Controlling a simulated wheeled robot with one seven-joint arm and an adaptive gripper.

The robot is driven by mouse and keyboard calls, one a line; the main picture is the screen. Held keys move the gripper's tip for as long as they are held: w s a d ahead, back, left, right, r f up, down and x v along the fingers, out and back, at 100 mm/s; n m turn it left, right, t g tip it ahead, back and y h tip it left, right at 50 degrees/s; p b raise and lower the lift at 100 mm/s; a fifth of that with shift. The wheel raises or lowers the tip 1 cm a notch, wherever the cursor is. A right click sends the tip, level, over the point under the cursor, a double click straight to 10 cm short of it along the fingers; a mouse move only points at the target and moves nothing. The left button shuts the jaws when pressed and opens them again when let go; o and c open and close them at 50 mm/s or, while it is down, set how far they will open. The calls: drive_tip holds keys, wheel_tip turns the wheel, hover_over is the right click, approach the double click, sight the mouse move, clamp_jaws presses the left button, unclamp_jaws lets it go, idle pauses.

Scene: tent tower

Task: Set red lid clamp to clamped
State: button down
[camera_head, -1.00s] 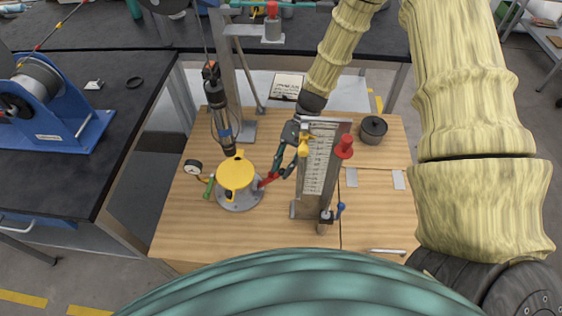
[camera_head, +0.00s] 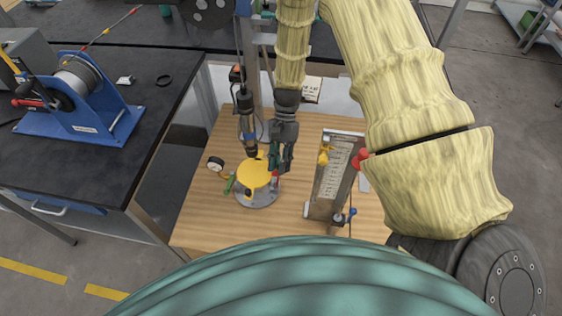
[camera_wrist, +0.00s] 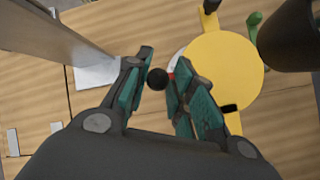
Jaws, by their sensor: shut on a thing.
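The yellow round lid (camera_head: 255,172) sits on a grey flanged base on the wooden bench top; it also shows in the wrist view (camera_wrist: 218,72). The red lid clamp (camera_head: 275,184) is at the lid's right edge, mostly hidden by my gripper. My gripper (camera_head: 281,168) points down beside the lid's right side, shut on the clamp's handle. In the wrist view, a black ball (camera_wrist: 157,79) lies between the teal fingertips, with a sliver of red beside it. The clamp's exact angle is hard to tell.
A dark cylindrical tool (camera_head: 247,125) hangs just above the lid. A gauge (camera_head: 215,163) and a green handle (camera_head: 229,184) are at its left. An upright panel with a scale (camera_head: 335,170) and yellow and red knobs stands close on the right.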

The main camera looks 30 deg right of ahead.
drive_tip(key=shift+w+a+f, duration=0.15)
drive_tip(key=shift+w+a, duration=0.05)
drive_tip(key=shift+a, duration=0.35)
drive_tip(key=shift+w, duration=0.15)
drive_tip(key=c, duration=1.3)
unclamp_jaws()
drive_tip(key=shift+w, duration=0.15)
